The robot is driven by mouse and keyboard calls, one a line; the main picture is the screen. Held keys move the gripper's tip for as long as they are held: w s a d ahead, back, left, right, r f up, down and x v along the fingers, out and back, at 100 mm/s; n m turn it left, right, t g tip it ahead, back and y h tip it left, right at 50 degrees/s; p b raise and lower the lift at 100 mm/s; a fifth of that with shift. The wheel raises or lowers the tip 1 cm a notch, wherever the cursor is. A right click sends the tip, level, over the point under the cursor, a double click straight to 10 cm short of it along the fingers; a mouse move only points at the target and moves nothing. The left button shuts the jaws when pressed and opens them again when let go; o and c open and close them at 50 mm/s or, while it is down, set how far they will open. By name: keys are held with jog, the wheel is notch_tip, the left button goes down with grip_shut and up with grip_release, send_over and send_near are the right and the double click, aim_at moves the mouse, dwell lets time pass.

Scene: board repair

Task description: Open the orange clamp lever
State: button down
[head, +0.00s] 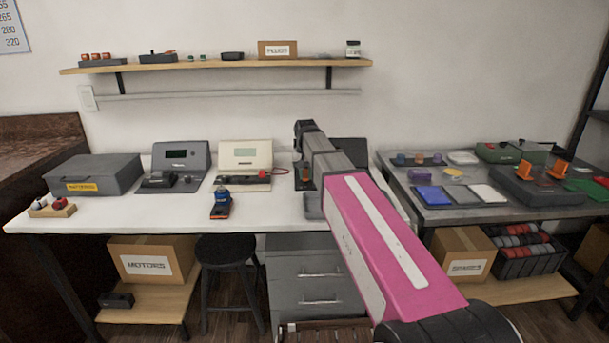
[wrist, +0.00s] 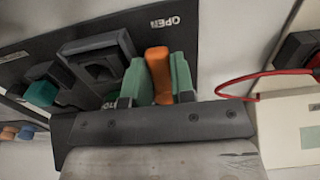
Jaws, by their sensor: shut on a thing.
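The orange clamp lever (wrist: 159,78) stands between the two green fingertips of my gripper (wrist: 157,70) in the wrist view. My gripper is shut on it, one finger on each side. A dark grey clamp block (wrist: 98,62) sits beside the lever on a dark panel (wrist: 205,45) marked "OPEN" above the lever in that view. In the head view my gripper (head: 304,165) is at the bench behind the end of my arm, with a bit of orange there. My arm hides much of the fixture.
A cream meter box (head: 246,155) with a red lead stands just left of the fixture. A grey device (head: 180,160) and a blue-and-orange tool (head: 220,205) are further left on the white bench (head: 150,215). A shelf (head: 215,66) hangs above.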

aim_at(306, 176)
jog(key=shift+d, duration=0.1)
jog(key=c, duration=1)
grip_release()
jog(key=shift+o, duration=0.2)
notch_tip(306, 176, up, 11)
jog(key=shift+f, duration=0.1)
